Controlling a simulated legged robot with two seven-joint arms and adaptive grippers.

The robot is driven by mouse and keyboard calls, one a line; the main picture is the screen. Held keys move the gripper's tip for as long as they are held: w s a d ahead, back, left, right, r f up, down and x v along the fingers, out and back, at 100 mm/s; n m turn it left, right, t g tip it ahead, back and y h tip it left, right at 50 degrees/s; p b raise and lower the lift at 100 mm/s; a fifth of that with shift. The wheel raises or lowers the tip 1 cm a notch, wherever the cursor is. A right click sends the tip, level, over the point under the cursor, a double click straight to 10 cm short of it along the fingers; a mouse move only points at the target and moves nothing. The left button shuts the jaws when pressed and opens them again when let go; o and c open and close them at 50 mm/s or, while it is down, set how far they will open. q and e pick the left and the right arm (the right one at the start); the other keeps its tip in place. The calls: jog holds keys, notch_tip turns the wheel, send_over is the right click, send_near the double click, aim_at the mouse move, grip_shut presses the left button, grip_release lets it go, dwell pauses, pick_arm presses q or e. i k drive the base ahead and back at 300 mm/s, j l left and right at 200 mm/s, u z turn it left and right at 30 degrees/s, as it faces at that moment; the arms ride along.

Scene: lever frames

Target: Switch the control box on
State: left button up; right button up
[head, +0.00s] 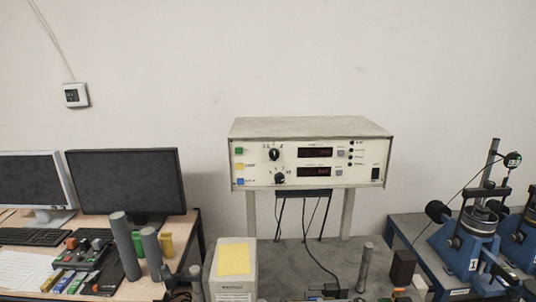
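The control box (310,158) is a cream unit on a raised stand behind the middle bench. Its front faces me. Green, yellow and blue squares (240,167) run down its left side, beside two black knobs (277,166). Two dark display windows (315,162) with faint red marks sit in the middle. A column of small black sockets or buttons (351,153) is to their right. A small dark switch-like part (375,174) is at the lower right; its position is too small to tell. I cannot make out either of my grippers in the head view.
Dark cables (309,235) hang below the box. A pale box with a yellow top (234,260) and a grey post (365,267) stand on the bench in front. Monitors (125,181) and grey cylinders (125,245) are left. Blue lever frames (470,240) are right.

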aim_at(375, 170)
jog(key=l, duration=2.45)
jog(key=k+l+z, duration=0.1)
jog(key=z, duration=0.85)
